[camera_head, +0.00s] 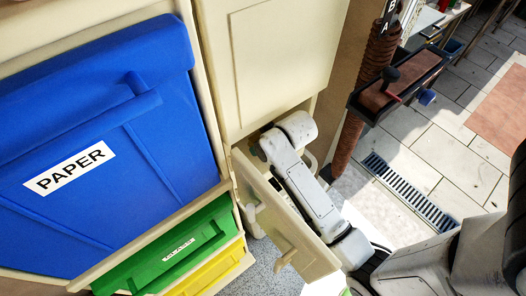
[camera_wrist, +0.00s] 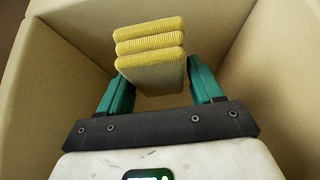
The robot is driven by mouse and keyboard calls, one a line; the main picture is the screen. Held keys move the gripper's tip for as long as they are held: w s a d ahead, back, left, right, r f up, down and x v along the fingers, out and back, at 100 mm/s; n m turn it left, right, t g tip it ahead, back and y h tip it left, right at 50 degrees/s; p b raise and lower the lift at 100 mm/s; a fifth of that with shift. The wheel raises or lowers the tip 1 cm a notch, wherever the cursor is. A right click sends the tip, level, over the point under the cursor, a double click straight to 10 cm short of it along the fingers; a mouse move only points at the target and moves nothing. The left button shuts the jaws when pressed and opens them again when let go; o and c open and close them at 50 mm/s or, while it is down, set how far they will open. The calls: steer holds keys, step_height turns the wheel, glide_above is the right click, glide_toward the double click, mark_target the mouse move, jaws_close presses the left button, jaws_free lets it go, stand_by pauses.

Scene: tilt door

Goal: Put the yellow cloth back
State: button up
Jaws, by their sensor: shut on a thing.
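The yellow cloth (camera_wrist: 150,45) is a folded, ribbed stack in the wrist view. My gripper (camera_wrist: 158,80) has two teal fingers, one on each side of the cloth, and is shut on it. Gripper and cloth are inside a cream compartment (camera_wrist: 60,90) with plain walls around them. Whether the cloth touches the compartment floor or a wall, I cannot tell. In the head view, the cream tilt door (camera_head: 300,252) of the cabinet (camera_head: 275,60) stands open, and my arm reaches behind it. The cloth and my gripper are hidden there.
A blue bin (camera_head: 100,140) labelled PAPER fills the left, with a green drawer (camera_head: 170,250) and a yellow drawer (camera_head: 212,275) below. Paved floor (camera_head: 450,150) with a drain grate (camera_head: 408,190) lies right.

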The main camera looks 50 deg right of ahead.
step_height(320, 180, down, 5)
steer(key=shift+r, duration=0.15)
steer(key=shift+w+d+f, duration=0.1)
steer(key=shift+w+f, duration=0.25)
steer(key=shift+f, duration=0.15)
steer(key=o, duration=1.1)
steer(key=shift+c, duration=0.2)
steer(key=p+v, duration=0.1)
steer(key=v, duration=1.1)
